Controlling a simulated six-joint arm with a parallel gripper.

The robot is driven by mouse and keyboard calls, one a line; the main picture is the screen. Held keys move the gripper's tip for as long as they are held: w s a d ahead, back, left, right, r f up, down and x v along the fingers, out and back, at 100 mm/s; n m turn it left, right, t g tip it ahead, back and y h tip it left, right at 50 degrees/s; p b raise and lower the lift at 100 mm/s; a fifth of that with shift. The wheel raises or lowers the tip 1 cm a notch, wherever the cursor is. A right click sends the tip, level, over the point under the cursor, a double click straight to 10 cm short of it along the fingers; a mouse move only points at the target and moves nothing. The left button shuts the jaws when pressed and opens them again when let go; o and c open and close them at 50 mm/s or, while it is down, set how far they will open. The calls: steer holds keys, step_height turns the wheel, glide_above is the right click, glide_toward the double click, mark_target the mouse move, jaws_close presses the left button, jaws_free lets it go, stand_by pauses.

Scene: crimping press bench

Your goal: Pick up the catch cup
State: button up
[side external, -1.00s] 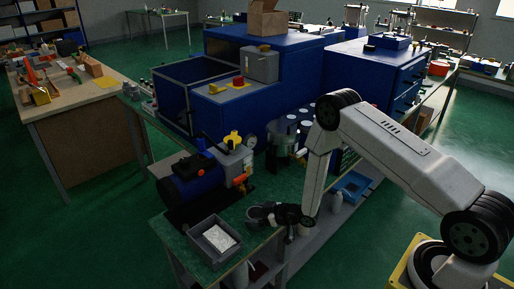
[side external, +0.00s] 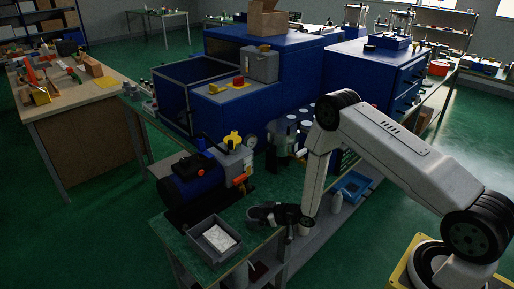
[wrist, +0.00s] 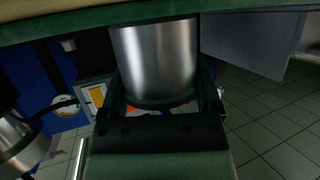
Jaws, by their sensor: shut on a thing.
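The catch cup (wrist: 155,60) is a plain brushed-metal cylinder, seen large in the wrist view between the two dark fingers. My gripper (wrist: 158,92) is shut on it, one finger on each side. In the side view my gripper (side external: 262,214) is a dark shape low over the green bench top (side external: 268,190), to the right of the grey tray. I cannot make out the cup there.
A grey tray (side external: 194,235) with a white sheet or filling sits at the bench's near corner. A blue motor unit (side external: 190,183) stands behind it. Large blue machines (side external: 290,75) fill the bench behind. Another metal cylinder (wrist: 20,145) shows in the wrist view.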

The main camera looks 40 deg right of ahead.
steer(key=shift+r, duration=0.15)
steer(key=shift+r, duration=0.7)
steer(key=s+r, duration=1.1)
steer(key=s, duration=0.3)
steer(key=shift+r, duration=0.2)
steer(key=shift+a, duration=0.1)
